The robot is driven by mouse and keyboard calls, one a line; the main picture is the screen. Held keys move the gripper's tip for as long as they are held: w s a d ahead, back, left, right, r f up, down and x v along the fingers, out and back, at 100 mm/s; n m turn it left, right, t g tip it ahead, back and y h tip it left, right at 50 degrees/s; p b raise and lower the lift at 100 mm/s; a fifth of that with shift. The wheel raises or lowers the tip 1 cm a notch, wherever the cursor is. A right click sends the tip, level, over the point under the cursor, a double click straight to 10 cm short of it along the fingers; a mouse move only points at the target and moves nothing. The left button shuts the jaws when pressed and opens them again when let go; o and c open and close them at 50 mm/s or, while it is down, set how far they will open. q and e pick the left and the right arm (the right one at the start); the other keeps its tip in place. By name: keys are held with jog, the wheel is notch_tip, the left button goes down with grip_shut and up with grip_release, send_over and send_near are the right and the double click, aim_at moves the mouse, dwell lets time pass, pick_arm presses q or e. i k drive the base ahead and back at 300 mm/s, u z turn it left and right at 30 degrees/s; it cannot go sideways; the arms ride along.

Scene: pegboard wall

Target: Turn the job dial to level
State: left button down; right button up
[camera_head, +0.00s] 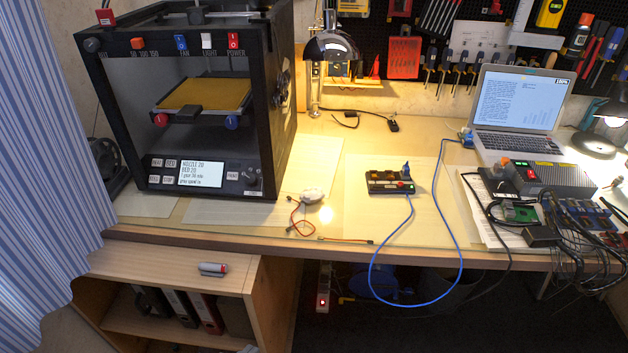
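A black 3D printer (275,50) stands at the left of the workbench. A small round dark knob (252,178) sits on its lower front panel, right of the lit screen (200,173). This knob may be the job dial; marks around it are too small to read, and I cannot tell where it points. Another dark knob (91,45) is at the top left corner of the printer, and an orange control (138,43) sits by a row of numbers. Neither of my grippers is in view.
Small buttons flank the screen. Coloured switches (207,41) line the printer's top edge. A desk lamp (330,50), a small box with a blue cable (390,182) and a laptop (515,105) stand to the right. Bench space before the printer is mostly clear; a striped curtain (35,190) hangs left.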

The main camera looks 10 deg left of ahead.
aim_at(250, 179)
jog(key=z, duration=0.45)
jog(key=k, duration=0.85)
jog(key=u, duration=1.5)
jog(key=i, duration=1)
